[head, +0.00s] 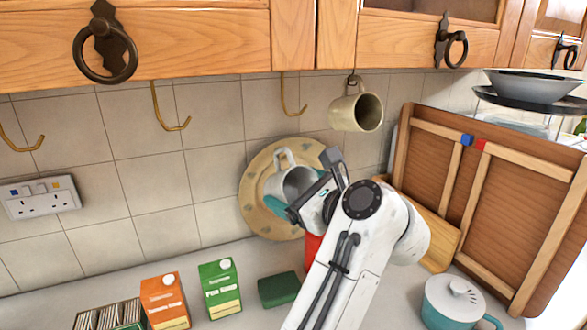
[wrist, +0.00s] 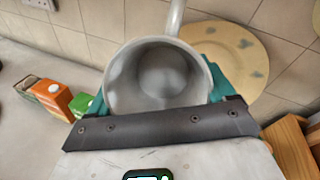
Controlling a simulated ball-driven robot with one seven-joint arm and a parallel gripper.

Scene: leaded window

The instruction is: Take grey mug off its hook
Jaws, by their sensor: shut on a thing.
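The grey mug (head: 291,184) is held in my gripper (head: 300,196) in front of the tiled wall, its handle pointing up. In the wrist view the mug (wrist: 158,75) shows its open mouth and empty inside, with the teal fingers of my gripper (wrist: 155,92) on either side of it. My gripper is shut on the mug's body. A brass hook (head: 292,108) under the cupboard is above the mug, and a gap shows between the hook and the handle. The far side of the mug is hidden.
A cream mug (head: 357,108) hangs to the right. Two other brass hooks (head: 170,122) are bare. A round patterned plate (head: 256,215) leans behind the grey mug. Cartons (head: 219,287), a green box (head: 279,289) and a teal pot (head: 455,301) stand on the counter. Wooden panels lean at the right.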

